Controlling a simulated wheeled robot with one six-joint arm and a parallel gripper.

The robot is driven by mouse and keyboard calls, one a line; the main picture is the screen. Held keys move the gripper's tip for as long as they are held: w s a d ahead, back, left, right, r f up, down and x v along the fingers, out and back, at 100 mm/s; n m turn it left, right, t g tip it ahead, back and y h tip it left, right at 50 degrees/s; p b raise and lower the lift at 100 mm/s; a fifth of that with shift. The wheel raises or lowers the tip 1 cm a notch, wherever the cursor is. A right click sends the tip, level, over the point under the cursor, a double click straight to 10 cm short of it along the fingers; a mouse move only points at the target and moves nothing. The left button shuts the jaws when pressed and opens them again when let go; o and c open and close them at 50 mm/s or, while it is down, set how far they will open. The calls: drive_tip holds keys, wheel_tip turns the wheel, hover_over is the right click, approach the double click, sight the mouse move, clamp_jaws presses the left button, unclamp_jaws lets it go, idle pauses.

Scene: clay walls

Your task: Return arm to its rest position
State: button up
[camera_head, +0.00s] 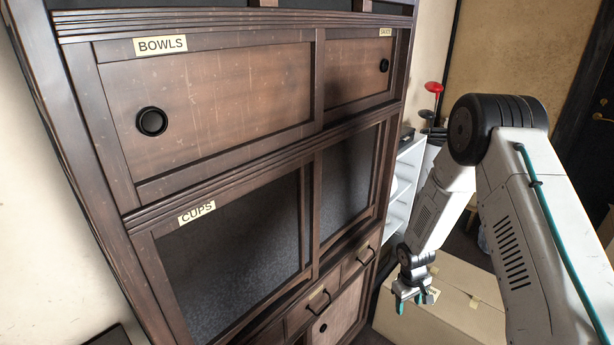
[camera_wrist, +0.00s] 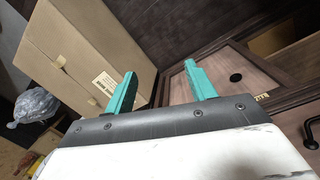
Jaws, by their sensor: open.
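My gripper (camera_head: 413,298) hangs at the end of my bent white arm, to the right of the cabinet and in front of a cardboard box. In the wrist view its two teal fingers stand apart with nothing between them, so my gripper (camera_wrist: 160,88) is open and empty. The fingers point toward the gap between the box and the dark wooden cabinet front. No contact with either shows.
A tall dark wooden cabinet (camera_head: 225,95) with BOWLS and CUPS labels fills the left. A cardboard box (camera_head: 455,310) stands below my arm; it also shows in the wrist view (camera_wrist: 85,45). White shelves (camera_head: 405,175) stand behind. A clear plastic bag (camera_wrist: 35,105) lies at left.

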drive_tip(key=s+r+m+g, duration=0.15)
drive_tip(key=s+r, duration=0.45)
drive_tip(key=r, duration=0.7)
drive_tip(key=s+r+m+g, duration=0.15)
drive_tip(key=s+r, duration=0.45)
drive_tip(key=r, duration=0.7)
drive_tip(key=s+a+r+m+t, duration=0.1)
drive_tip(key=s+a+r+t, duration=0.1)
drive_tip(key=s+r, duration=0.8)
drive_tip(key=s+a+r+t+y, duration=0.1)
drive_tip(key=s+a+r+t, duration=0.1)
drive_tip(key=s+r, duration=0.9)
drive_tip(key=shift+s+a+m+t, duration=0.3)
drive_tip(key=shift+s+m, duration=0.05)
drive_tip(key=shift+m, duration=0.05)
drive_tip(key=shift+f, duration=0.1)
